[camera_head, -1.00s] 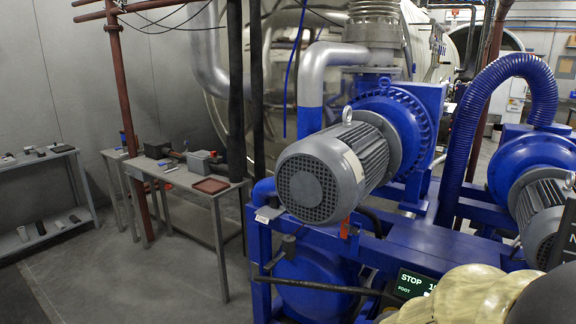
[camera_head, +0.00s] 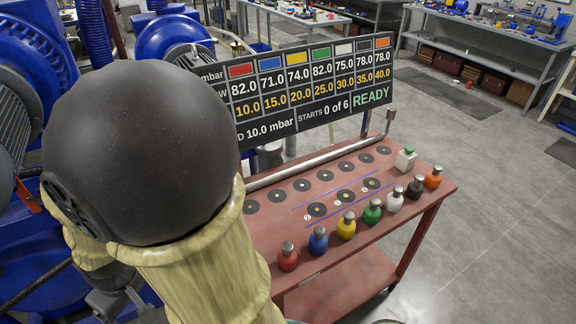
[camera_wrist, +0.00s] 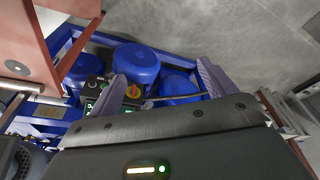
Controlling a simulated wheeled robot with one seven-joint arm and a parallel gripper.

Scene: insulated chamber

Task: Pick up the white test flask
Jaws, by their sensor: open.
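The white test flask (camera_head: 395,199) stands upright near the front edge of a red-brown table (camera_head: 262,232) in the head view. It has a round white body and a grey metal cap. It is in a row with red (camera_head: 288,258), blue (camera_head: 318,240), yellow (camera_head: 346,226), green (camera_head: 372,211), black (camera_head: 414,188) and orange (camera_head: 432,178) flasks. My gripper (camera_wrist: 163,82) shows in the wrist view, its two fingers spread apart with nothing between them. It points at blue machinery and floor, away from the flasks. The white flask is not recognisable in the wrist view.
Rows of dark round pads (camera_head: 317,210) lie behind the flasks. A small white box with a green top (camera_head: 405,159) sits at the table's far right. A scoreboard (camera_head: 312,88) stands behind the table. My arm covers the table's left part. Grey floor (camera_head: 490,200) at right is clear.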

